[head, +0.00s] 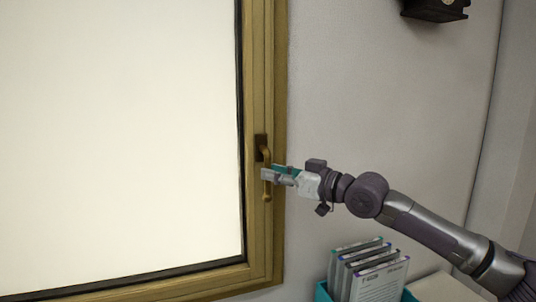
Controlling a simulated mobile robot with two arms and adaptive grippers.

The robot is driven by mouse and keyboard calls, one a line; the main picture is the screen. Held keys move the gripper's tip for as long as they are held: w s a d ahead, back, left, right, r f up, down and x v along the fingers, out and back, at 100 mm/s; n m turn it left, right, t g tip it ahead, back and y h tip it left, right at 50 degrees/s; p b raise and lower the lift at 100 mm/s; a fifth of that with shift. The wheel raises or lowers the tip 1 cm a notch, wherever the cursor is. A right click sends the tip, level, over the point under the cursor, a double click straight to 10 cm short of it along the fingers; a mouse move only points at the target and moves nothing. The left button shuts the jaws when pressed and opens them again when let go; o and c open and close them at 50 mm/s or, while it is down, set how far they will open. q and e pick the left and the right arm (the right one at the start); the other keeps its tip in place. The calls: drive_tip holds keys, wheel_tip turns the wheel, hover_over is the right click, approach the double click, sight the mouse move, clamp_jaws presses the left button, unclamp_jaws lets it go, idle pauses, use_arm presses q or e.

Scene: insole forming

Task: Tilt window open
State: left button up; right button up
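The window (120,140) fills the left of the head view, with a bright pane in a brown frame. Its sash looks closed against the frame. A brass-coloured handle (267,193) sits on the right side of the sash and hangs straight down from its dark base plate (261,146). My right gripper (268,174) comes in from the right with its fingers at the handle's grip. The fingers overlap the handle in the picture, and I cannot tell whether they are closed on it. My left gripper is not in view.
A teal holder (322,292) with several upright booklets (380,280) stands below my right arm. A dark box-like fixture (436,9) is on the wall at the top right. The plain wall (390,110) between them is clear.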

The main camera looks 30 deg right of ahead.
drive_tip(key=shift+p+x, duration=0.5)
drive_tip(key=shift+x, duration=0.75)
drive_tip(key=shift+f, duration=0.1)
clamp_jaws()
